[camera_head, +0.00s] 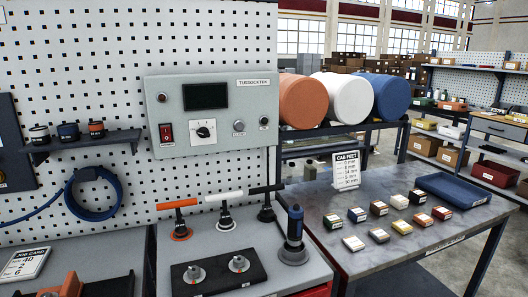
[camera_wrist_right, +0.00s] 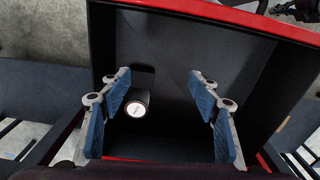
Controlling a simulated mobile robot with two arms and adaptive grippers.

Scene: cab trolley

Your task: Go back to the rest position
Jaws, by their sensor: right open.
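My right gripper (camera_wrist_right: 160,100) shows in the right wrist view, its two blue-padded fingers spread wide apart. It is open and nothing is between the pads in its grip. Below or beyond it is a dark open drawer or bin (camera_wrist_right: 185,60) with a red rim. A small dark cylinder with a white round label (camera_wrist_right: 137,106) lies inside, close to the left finger and not gripped. My left gripper is in neither view, and no arm shows in the head view.
A grey bench with a dark block (camera_head: 215,276) and several upright tools stands under a control box (camera_head: 212,115) on a pegboard. To the right is a table with small boxes, a blue tray (camera_head: 467,190) and a sign (camera_head: 347,170). Shelves stand behind.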

